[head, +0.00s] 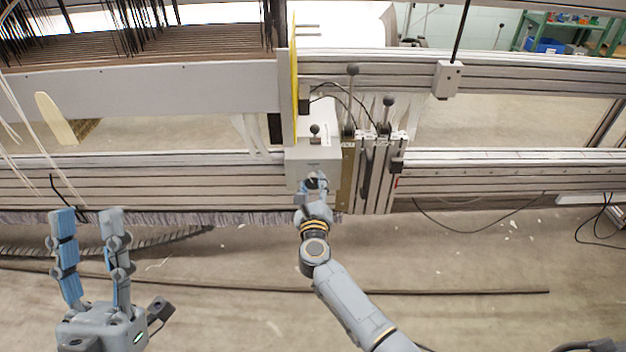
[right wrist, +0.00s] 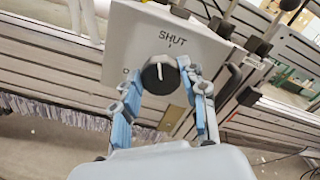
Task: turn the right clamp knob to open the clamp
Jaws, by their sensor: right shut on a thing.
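The right clamp knob (right wrist: 156,80) is round and black with a white pointer line. It sits on a pale grey box (right wrist: 150,25), below the printed word SHUT, and the pointer is turned roughly toward that word. Another marking left of the knob is mostly hidden by a finger. My right gripper (right wrist: 160,73) is shut on the knob, with one finger on either side. In the head view, my right gripper (head: 315,186) reaches the front of the box (head: 312,160) and hides most of the knob. My left gripper (head: 87,213) is open and empty at the lower left.
Metal rails (head: 480,160) run across the loom on both sides of the box. Levers with black ball tops (head: 352,69) stand behind and right of it. Brown warp threads (head: 130,40) fill the upper left. The floor (head: 480,260) in front is mostly clear, with a loose cable.

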